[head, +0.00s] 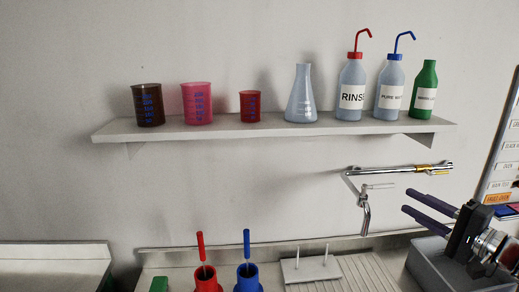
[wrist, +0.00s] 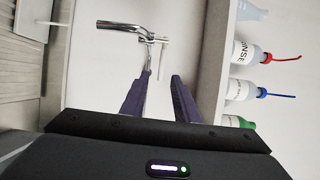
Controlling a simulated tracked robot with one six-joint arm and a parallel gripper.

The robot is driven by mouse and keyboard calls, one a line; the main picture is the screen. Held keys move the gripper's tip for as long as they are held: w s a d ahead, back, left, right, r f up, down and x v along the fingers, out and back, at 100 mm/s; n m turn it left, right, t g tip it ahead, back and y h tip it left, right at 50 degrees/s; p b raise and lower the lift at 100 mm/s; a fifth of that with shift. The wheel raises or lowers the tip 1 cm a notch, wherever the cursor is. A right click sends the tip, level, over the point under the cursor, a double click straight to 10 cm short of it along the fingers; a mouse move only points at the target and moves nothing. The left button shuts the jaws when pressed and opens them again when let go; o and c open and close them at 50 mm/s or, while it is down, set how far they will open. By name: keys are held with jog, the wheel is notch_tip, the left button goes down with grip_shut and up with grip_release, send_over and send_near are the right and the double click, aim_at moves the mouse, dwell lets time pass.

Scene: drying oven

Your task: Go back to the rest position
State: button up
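My gripper (head: 427,206) is at the right of the head view, its two dark purple fingers pointing left and held apart with nothing between them. It hangs over the right part of the sink area, below and right of the metal tap (head: 365,200). In the wrist view my gripper (wrist: 158,82) also shows its two fingers spread, with a clear gap and the tap (wrist: 148,45) seen beyond them. No object is held.
A wall shelf (head: 280,132) carries beakers, a flask (head: 302,95), wash bottles (head: 350,90) and a green bottle (head: 424,90). Red (head: 207,280) and blue (head: 247,280) holders stand at the bottom. A grey bin (head: 428,262) lies beneath my gripper. A board (head: 503,160) is at right.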

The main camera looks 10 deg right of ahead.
jog(key=s+a+f+m+g, duration=0.1)
jog(key=a+f+g, duration=0.1)
jog(key=f, duration=0.3)
jog(key=s+a+f+g, duration=0.1)
jog(key=s+f+g, duration=0.1)
jog(key=f, duration=0.2)
jog(key=s+a+f+n+g+h, duration=0.1)
jog(key=s+a+f+n+g, duration=0.1)
jog(key=s+a+f+g, duration=0.3)
jog(key=s+a+f+n+g+h, duration=0.1)
jog(key=a+f+g, duration=0.2)
jog(key=a, duration=0.4)
jog(key=s+a+r+n+h, duration=0.2)
jog(key=s+a+r+n, duration=0.1)
jog(key=a+n, duration=0.3)
jog(key=s+a+r+n+h, duration=0.2)
jog(key=a+n, duration=0.4)
jog(key=a, duration=0.4)
jog(key=shift+s+r+t, duration=0.3)
jog(key=shift+s+r, duration=0.15)
jog(key=shift+s, duration=0.2)
jog(key=shift+d, duration=0.1)
